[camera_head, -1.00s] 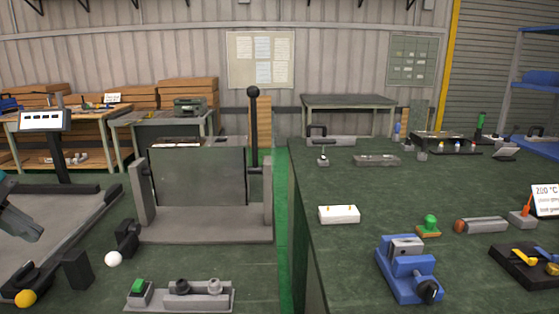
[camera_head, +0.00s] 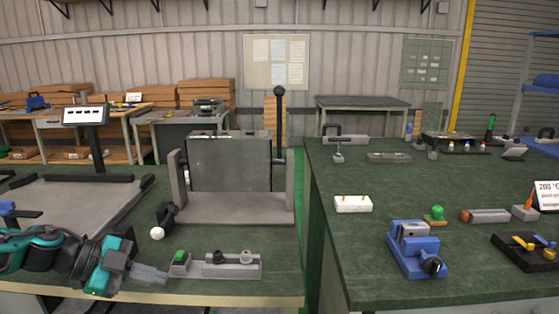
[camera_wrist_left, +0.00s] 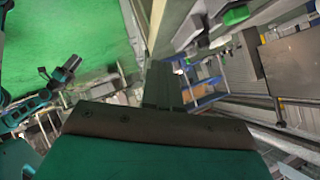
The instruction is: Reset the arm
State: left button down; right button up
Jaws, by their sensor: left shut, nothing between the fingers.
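My left gripper (camera_head: 150,274) is low at the left in the head view, with its teal and dark arm coming in from the left edge. Its grey fingers are shut with nothing between them and point right, close to the grey block with the green button (camera_head: 180,257). I cannot tell whether they touch it. In the left wrist view the dark fingers (camera_wrist_left: 163,85) stick out beyond the gripper's body.
A grey upright panel fixture (camera_head: 230,165) with a black-knobbed lever (camera_head: 279,125) stands behind. A white ball knob (camera_head: 157,233) is near the gripper. A blue device (camera_head: 415,250) and a white block (camera_head: 352,204) sit on the right bench. A gap separates the benches.

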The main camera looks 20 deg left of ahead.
pick_arm(q)
jog(key=d+f+n+t, duration=0.6)
jog(key=d+f, duration=0.5)
jog(key=d, duration=0.4)
jog(key=s+d+f+n+g+y, duration=0.1)
jog(key=s+d+f+n+y, duration=0.1)
jog(key=s+f+n+y, duration=0.1)
jog(key=s+d+f+n+g+y+p, duration=0.1)
jog(key=s+d+f+n+y, duration=0.1)
jog(key=s+f+n, duration=0.3)
jog(key=s+f+y, duration=0.1)
jog(key=s+f, duration=0.1)
jog(key=s, duration=0.1)
jog(key=shift+d+f+y, duration=0.3)
jog(key=shift+d, duration=0.05)
jog(key=shift+s, duration=0.1)
